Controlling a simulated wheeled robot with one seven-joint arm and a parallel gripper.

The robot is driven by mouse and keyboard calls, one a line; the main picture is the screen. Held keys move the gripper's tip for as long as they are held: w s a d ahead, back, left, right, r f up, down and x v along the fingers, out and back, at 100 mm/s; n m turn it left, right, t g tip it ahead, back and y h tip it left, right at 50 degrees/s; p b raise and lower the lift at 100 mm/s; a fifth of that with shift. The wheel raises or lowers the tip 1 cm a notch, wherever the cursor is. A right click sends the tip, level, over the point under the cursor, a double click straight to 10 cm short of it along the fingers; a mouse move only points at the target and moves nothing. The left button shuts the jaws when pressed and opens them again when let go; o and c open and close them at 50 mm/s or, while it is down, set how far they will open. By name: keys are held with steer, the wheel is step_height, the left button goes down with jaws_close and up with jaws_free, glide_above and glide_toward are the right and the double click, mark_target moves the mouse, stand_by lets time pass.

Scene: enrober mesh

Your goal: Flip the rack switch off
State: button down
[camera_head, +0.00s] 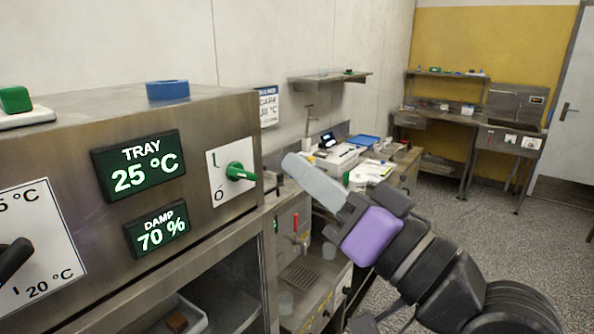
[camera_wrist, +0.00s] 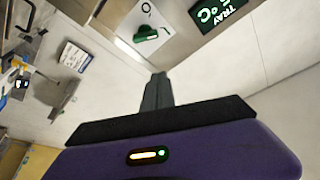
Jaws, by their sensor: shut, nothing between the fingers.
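The rack switch (camera_head: 238,172) is a green knob with a short lever on a white plate marked I above and O below. It is on the steel front of the rack cabinet, at its right end. Its lever points right and slightly down in the head view. In the wrist view the switch (camera_wrist: 146,33) shows at the top, turned round. My gripper (camera_head: 290,161) is to the right of the switch, apart from it, with its pale fingers pointing up and left. In the wrist view its fingers (camera_wrist: 158,78) are together and empty.
Left of the switch are green-lit displays, TRAY 25 °C (camera_head: 139,166) and DAMP 70 % (camera_head: 157,229), and a black dial (camera_head: 14,259). A cluttered counter stands behind my gripper. Speckled floor is open at right.

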mark_target(241, 174)
steer(key=p+x, duration=0.2)
steer(key=x, duration=0.6)
steer(key=shift+a+p, duration=0.15)
steer(key=shift+p, duration=0.2)
steer(key=shift+s+a+f, duration=0.1)
steer(key=shift+s+f, duration=0.2)
steer(key=shift+f, duration=0.3)
steer(key=shift+s+a+f, duration=0.1)
steer(key=shift+s+f, duration=0.2)
steer(key=shift+f, duration=0.25)
steer(key=shift+s+a+f, duration=0.25)
steer(key=shift+s+f, duration=0.05)
steer(key=shift+f, duration=0.35)
steer(key=shift+f+b, duration=0.15)
steer(key=shift+b, duration=0.2)
